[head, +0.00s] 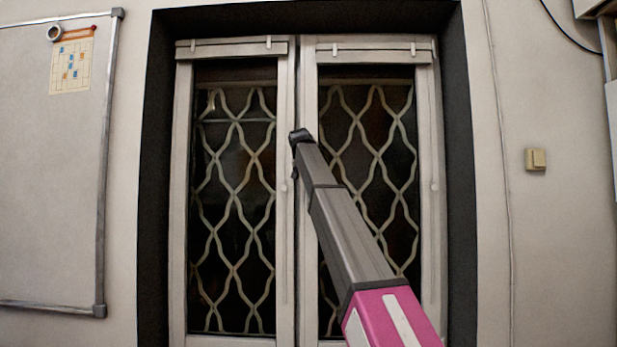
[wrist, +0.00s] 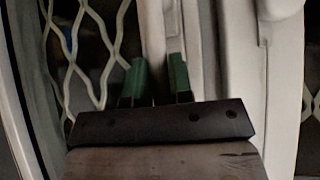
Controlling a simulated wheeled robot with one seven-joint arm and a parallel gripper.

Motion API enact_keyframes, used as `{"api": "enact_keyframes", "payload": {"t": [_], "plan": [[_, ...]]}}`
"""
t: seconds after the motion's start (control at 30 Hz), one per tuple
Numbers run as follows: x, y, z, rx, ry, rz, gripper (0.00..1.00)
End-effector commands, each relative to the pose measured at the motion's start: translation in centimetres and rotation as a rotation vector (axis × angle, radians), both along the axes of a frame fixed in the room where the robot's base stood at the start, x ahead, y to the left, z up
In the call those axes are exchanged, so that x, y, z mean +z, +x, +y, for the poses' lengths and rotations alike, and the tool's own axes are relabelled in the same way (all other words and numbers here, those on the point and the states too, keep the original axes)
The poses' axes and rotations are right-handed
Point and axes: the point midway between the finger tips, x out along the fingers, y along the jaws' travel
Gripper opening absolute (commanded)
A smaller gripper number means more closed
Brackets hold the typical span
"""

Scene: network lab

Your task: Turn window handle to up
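The double window has a left sash (head: 180,210) and a right sash (head: 433,230), both with white frames and dark glass. My gripper (head: 299,137) is at the upper middle of the window, in front of the seam between the sashes. In the wrist view, its two green fingers (wrist: 157,82) stand apart, with a gap between them. A pale upright strip (wrist: 153,40) shows beyond and between the fingertips. I cannot tell whether it is the handle or part of the frame, or whether the fingers touch it. No handle shows clearly; my arm covers part of the middle frame.
A pale wavy lattice (head: 238,125) shows in both panes. The window sits in a dark recess (head: 460,200). A whiteboard (head: 50,200) hangs on the left wall and a light switch (head: 536,159) is on the right. In the wrist view, white frame parts (wrist: 280,75) stand close on the right.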

Motion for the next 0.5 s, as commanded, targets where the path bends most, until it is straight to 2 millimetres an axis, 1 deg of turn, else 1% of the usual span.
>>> {"api": "enact_keyframes", "payload": {"t": [0.03,0.07,0.37,0.5], "plan": [[-0.07,-0.01,0.03,0.001,-0.001,0.000,0.38],[-0.06,-0.01,0.04,0.001,-0.001,0.000,0.43],[0.06,-0.10,0.05,-0.001,0.002,0.000,0.43],[0.90,-0.88,0.26,0.000,0.003,-0.002,0.43]]}}
